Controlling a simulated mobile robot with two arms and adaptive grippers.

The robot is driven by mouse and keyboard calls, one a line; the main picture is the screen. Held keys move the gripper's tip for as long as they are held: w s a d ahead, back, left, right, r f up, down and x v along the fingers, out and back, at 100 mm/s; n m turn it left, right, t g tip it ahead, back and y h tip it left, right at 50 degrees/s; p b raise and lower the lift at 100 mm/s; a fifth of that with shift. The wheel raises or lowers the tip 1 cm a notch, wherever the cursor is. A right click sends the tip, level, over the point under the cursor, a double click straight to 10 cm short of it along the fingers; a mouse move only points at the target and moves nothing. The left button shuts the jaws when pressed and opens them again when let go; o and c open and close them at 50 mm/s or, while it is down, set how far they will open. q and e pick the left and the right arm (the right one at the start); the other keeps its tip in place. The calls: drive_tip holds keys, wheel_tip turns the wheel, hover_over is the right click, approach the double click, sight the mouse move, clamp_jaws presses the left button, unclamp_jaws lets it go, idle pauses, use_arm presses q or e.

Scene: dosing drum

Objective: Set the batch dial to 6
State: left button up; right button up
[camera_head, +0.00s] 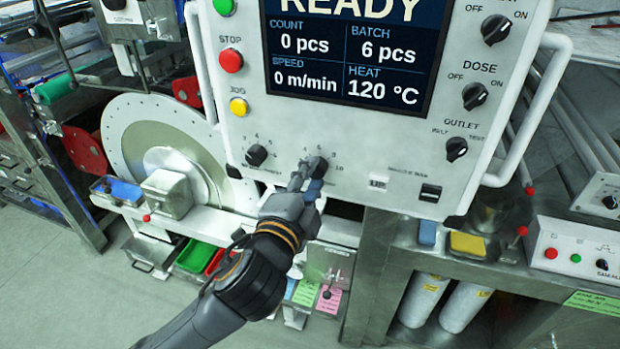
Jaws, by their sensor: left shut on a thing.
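The batch dial (318,165) is a black knob low on the white control panel (285,125), with numbers such as 4, 6, 8 and 10 around it. My left gripper (308,178) is at the dial, its fingers shut on the knob and partly hiding it. The display (350,50) reads READY, COUNT 0 pcs, BATCH 6 pcs, SPEED 0 m/min and HEAT 120 °C. The dial's pointer is too small to read clearly. My right gripper is not in view.
Another black knob (256,155) sits close left of the dial. A red stop button (231,61) and yellow button (238,107) are at the panel's left. Knobs for dose (474,96) and outlet (456,149) are at its right. White handles (532,110) flank the panel.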

use_arm(q)
drive_tip(key=shift+a+r, duration=0.1)
drive_tip(key=shift+r, duration=0.05)
drive_tip(key=shift+m, duration=0.3)
drive_tip(key=o, duration=1.1)
drive_tip(key=shift+w, duration=0.1)
drive_tip(key=shift+c, duration=0.2)
drive_tip(key=shift+o, duration=0.5)
drive_tip(key=shift+w, duration=0.15)
drive_tip(key=v, duration=0.7)
drive_tip(key=shift+s, duration=0.35)
drive_tip(key=shift+w, duration=0.1)
